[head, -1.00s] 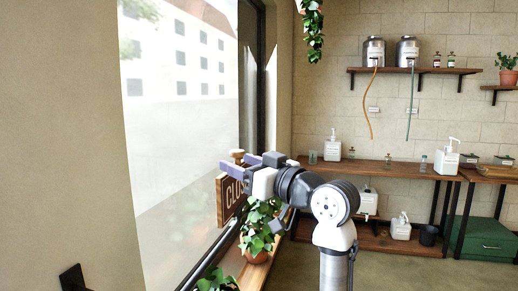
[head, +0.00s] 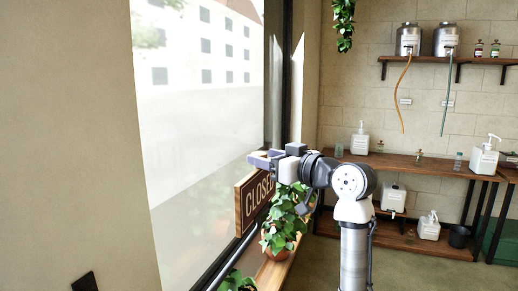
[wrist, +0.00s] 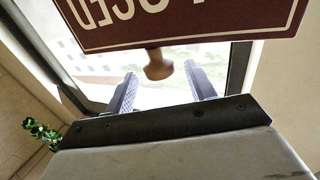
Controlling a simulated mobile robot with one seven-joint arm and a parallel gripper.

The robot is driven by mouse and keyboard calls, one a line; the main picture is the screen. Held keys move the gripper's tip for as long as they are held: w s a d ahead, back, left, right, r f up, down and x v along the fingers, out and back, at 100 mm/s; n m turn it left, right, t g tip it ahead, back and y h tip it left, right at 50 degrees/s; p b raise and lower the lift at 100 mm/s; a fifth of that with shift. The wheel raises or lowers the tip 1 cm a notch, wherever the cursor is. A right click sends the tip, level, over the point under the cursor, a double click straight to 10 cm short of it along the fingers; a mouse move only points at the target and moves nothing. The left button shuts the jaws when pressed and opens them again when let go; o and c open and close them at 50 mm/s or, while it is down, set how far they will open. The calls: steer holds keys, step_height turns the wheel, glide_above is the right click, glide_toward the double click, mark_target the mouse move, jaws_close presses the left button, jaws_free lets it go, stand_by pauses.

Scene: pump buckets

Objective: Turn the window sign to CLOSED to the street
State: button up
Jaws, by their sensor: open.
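The window sign (head: 255,202) is a dark red board with a wooden edge, in front of the window. Its face towards me reads CLOSED in pale letters; its street side is hidden. It fills the top of the wrist view (wrist: 190,22), with the lettering upside down. A round wooden knob (wrist: 158,66) at the sign's edge shows in the wrist view, between the tips of my gripper (wrist: 162,86). The fingers are open with a gap on both sides of the knob. In the head view my gripper (head: 264,159) is at the sign's top edge and hides the knob.
A potted plant (head: 284,215) stands on the wooden sill right of the sign, under my arm. Another plant (head: 238,282) is nearer on the sill. The window glass (head: 205,130) is behind the sign. Shelves with bottles (head: 420,163) stand along the back wall.

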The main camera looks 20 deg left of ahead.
steer(key=shift+p+x, duration=0.3)
steer(key=shift+x, duration=1.25)
steer(key=shift+c, duration=0.2)
jaws_close()
